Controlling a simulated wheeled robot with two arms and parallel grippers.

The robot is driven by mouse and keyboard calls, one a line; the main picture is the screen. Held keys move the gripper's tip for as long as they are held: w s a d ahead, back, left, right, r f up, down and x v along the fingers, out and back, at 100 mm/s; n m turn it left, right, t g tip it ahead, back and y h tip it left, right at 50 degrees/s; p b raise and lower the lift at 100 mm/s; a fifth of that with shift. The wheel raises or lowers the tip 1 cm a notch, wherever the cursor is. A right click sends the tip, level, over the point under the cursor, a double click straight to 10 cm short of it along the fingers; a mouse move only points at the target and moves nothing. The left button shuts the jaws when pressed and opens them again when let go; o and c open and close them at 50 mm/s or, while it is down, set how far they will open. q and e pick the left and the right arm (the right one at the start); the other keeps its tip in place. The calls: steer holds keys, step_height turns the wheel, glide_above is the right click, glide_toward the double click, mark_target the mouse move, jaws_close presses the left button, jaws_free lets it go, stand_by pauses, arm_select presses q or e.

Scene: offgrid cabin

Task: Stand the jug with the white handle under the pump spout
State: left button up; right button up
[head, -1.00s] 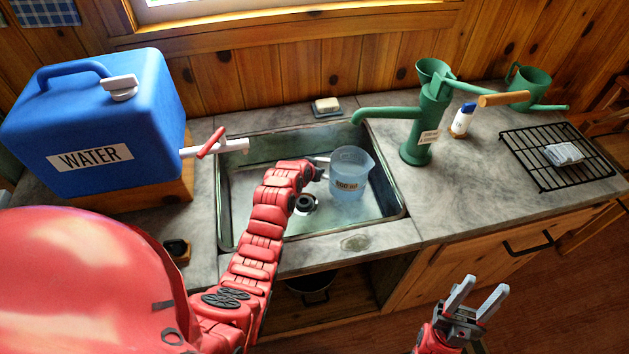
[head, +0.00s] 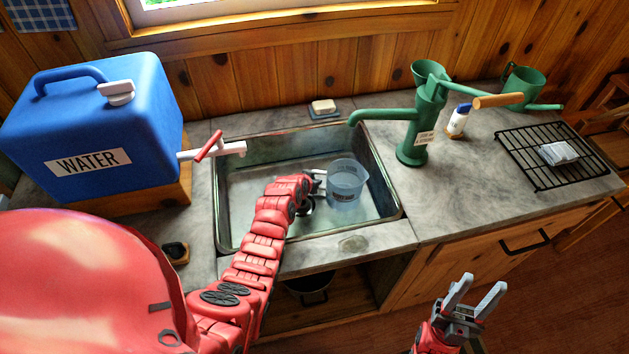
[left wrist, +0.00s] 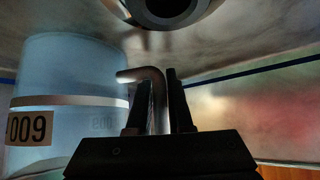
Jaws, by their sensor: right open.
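The clear bluish jug (head: 346,178) is in the sink (head: 232,205), with its label facing the front. My left gripper (head: 316,184) reaches into the sink at the jug's left side. I cannot tell whether the jug's base touches the sink floor. The green pump (head: 425,120) stands on the counter right of the sink, its spout (head: 380,115) reaching over the sink's back right. My right gripper (head: 475,295) is open and empty in front of the counter.
A blue water container (head: 90,130) with a red-handled tap (head: 212,147) stands left of the sink. Soap (head: 323,106) lies behind it. A bottle (head: 458,122), green can (head: 525,85) and black rack (head: 535,170) are at right. The drain shows in the wrist view (left wrist: 165,10).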

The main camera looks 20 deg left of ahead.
arm_select(q)
steer(key=o, duration=0.4)
steer(key=shift+r, duration=0.25)
steer(key=shift+s+r, duration=0.2)
steer(key=shift+s, duration=0.1)
steer(key=b+v, duration=0.2)
steer(key=v, duration=0.9)
steer(key=shift+a+r, duration=0.1)
